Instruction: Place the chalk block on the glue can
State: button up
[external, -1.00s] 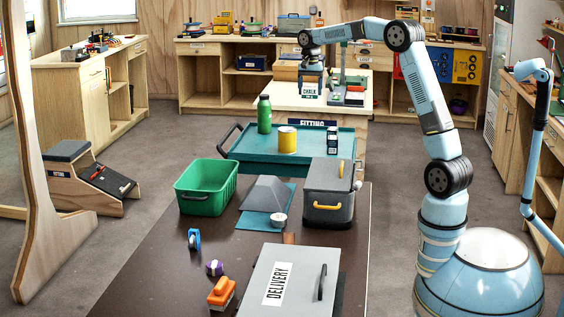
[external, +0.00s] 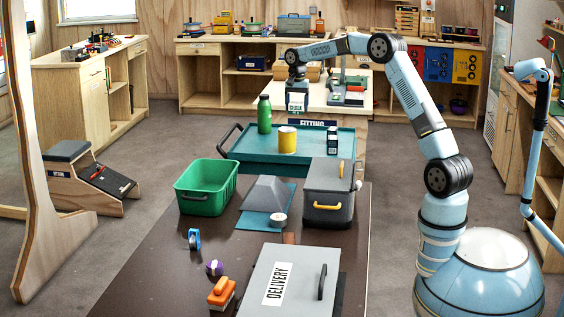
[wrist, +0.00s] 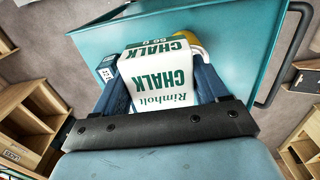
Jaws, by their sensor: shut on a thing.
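My gripper (external: 297,86) is shut on the chalk block (external: 297,103), a white block with green lettering. In the wrist view the chalk block (wrist: 158,85) sits between the two blue fingers of my gripper (wrist: 165,92). The glue can (external: 287,140) appears to be the yellow can with a pale top, upright on the teal tray (external: 245,157). The held block is in the air, above and beyond the can in the external view. In the wrist view part of the yellow can (wrist: 197,45) shows behind the block, which hides the rest.
A green bottle (external: 264,114) stands left of the can, and a small dark box (external: 332,140) stands to its right on the tray. The tray has a raised rim and a dark handle (external: 229,138). The bench marked FITTING (external: 312,123) is behind.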

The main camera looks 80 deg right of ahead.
send_over(286, 131)
jog(key=f, duration=0.6)
jog(key=shift+s+a+f, duration=0.1)
jog(key=shift+s+a, duration=0.05)
jog(key=shift+a, duration=0.1)
jog(key=shift+d+f, duration=0.1)
jog(key=shift+f, duration=1.55)
jog(key=o, duration=1.1)
jog(key=shift+f, duration=0.1)
jog(key=shift+c, duration=0.2)
